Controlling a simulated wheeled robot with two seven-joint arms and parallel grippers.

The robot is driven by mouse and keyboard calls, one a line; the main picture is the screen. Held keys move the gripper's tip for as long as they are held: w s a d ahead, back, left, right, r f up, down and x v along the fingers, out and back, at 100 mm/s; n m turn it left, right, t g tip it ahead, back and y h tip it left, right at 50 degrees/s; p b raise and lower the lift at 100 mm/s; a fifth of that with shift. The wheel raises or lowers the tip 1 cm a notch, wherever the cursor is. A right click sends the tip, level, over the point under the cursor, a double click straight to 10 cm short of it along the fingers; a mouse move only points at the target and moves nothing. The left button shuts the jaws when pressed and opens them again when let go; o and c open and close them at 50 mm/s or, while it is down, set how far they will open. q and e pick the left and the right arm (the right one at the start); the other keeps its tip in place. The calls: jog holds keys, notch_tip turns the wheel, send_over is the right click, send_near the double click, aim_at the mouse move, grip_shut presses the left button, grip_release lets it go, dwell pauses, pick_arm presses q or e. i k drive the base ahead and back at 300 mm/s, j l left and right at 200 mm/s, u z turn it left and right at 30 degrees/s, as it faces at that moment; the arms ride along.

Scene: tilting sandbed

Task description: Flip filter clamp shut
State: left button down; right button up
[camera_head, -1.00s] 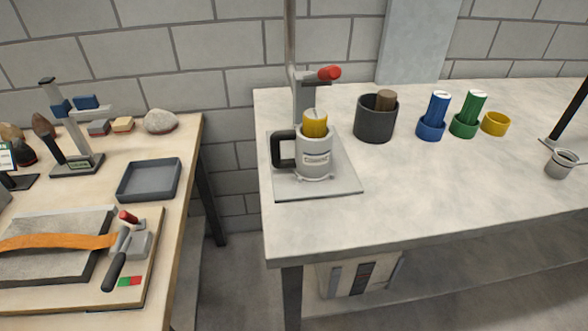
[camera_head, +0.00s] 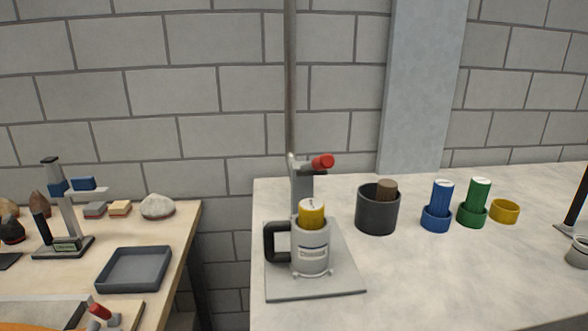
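The filter clamp (camera_head: 303,180) is a grey upright post with a red-tipped lever (camera_head: 322,161) at its top. It stands at the back of a grey base plate (camera_head: 345,275) on the right table. In front of it on the plate is a light grey cup-shaped housing (camera_head: 311,250) with a dark handle on its left and a label. A yellow cylindrical filter (camera_head: 312,213) stands in the housing, its top showing above the rim. The red lever sits above the filter, apart from it. Neither gripper is in view.
A dark pot (camera_head: 377,212) with a brown cylinder, blue (camera_head: 436,217) and green (camera_head: 473,213) holders and a yellow ring (camera_head: 504,211) stand to the right. The left table holds a grey tray (camera_head: 134,268). A gap separates the tables. The right table's front is bare.

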aim_at(325, 160)
jog(key=l+u, duration=0.65)
jog(key=u, duration=0.15)
jog(key=l+u, duration=0.4)
jog(key=j, duration=0.1)
